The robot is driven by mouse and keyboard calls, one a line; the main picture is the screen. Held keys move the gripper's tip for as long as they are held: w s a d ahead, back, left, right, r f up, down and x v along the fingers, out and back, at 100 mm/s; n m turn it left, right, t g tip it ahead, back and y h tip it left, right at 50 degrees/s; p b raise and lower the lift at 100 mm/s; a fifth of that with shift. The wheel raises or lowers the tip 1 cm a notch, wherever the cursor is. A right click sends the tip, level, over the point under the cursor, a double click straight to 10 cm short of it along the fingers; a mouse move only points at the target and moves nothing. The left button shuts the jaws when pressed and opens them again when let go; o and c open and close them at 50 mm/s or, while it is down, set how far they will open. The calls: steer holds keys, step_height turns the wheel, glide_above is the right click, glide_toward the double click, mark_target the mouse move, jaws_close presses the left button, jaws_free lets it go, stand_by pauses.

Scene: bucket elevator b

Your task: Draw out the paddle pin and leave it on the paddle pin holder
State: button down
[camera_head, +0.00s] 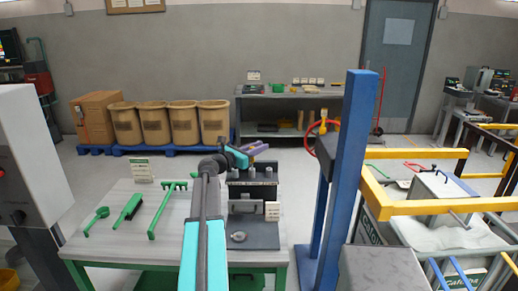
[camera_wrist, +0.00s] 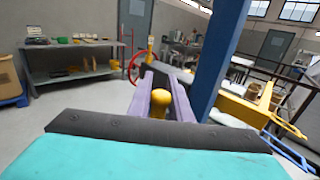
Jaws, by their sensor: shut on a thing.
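My gripper (camera_head: 264,148) is in the air above the back of the grey table, its purple fingers pointing right. In the wrist view, my gripper (camera_wrist: 162,84) is shut on a yellow-knobbed piece, which I take to be the paddle pin (camera_wrist: 158,105). The knob sits between the finger bases; the rest of the pin is hidden. A black stand (camera_head: 252,177) is just below my gripper in the head view, with a dark block and a white tag (camera_head: 272,210) in front. I cannot tell for sure which of these is the paddle pin holder.
Green tools, including a brush (camera_head: 129,207), lie on the left of the table (camera_head: 105,225). A blue post (camera_head: 348,170) stands to the right, with a red handwheel (camera_head: 309,141) behind it. Yellow rails (camera_head: 440,208) surround machinery farther right.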

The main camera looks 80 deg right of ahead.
steer(key=shift+r+p, duration=1.3)
steer(key=shift+r, duration=0.6)
steer(key=shift+r+p, duration=1.4)
steer(key=shift+r, duration=0.5)
